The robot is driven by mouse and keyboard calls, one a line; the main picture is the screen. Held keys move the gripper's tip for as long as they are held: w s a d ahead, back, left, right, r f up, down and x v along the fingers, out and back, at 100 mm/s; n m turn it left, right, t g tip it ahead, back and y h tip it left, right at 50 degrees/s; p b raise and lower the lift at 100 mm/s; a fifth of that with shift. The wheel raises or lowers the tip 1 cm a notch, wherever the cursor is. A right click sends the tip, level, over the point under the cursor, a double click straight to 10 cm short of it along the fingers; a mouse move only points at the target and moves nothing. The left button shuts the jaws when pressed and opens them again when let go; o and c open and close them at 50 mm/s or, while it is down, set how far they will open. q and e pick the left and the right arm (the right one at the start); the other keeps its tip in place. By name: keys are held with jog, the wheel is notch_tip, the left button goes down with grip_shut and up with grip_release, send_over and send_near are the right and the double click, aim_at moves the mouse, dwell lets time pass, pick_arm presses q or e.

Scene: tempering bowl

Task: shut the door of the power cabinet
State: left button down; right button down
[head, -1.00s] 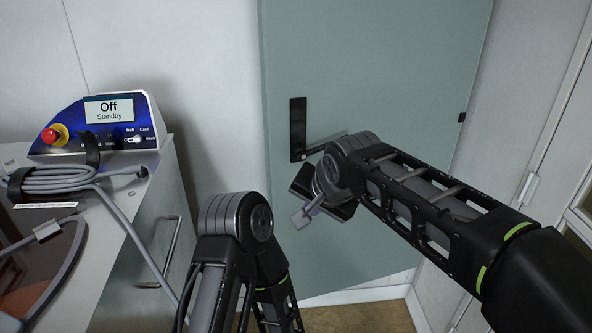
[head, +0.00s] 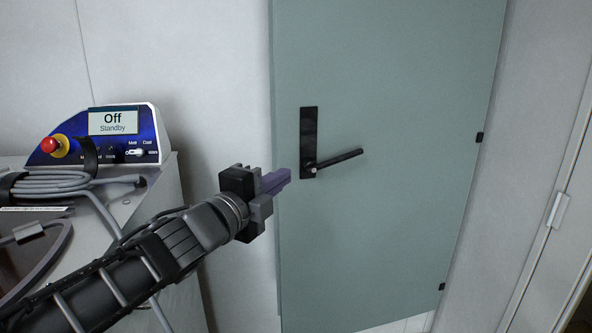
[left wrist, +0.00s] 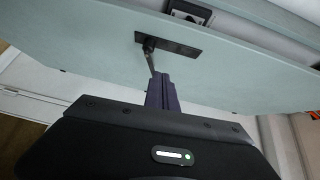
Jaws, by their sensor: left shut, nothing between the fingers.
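The grey-green door (head: 400,220) of the power cabinet fills the middle right of the head view. Near its left edge is a black plate with a lever handle (head: 340,159) that slopes slightly up to the right. I cannot tell how far the door stands from its frame. My left gripper (head: 284,180), with purple fingers, is shut and empty, just left of the handle by the door's left edge. In the left wrist view its fingers (left wrist: 162,94) point toward the door (left wrist: 235,75), in front of the lever (left wrist: 149,55). My right gripper is out of view.
A console (head: 105,137) with an "Off Standby" screen, a red button and a coiled grey hose (head: 65,182) stands on a unit at left. Pale wall and panels flank the door. A dark boxy thing (left wrist: 190,12) shows beyond the door's edge in the left wrist view.

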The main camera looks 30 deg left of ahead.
pick_arm(q)
jog(key=shift+s+a+r, duration=0.25)
jog(key=shift+s+r, duration=0.1)
jog(key=shift+r, duration=0.2)
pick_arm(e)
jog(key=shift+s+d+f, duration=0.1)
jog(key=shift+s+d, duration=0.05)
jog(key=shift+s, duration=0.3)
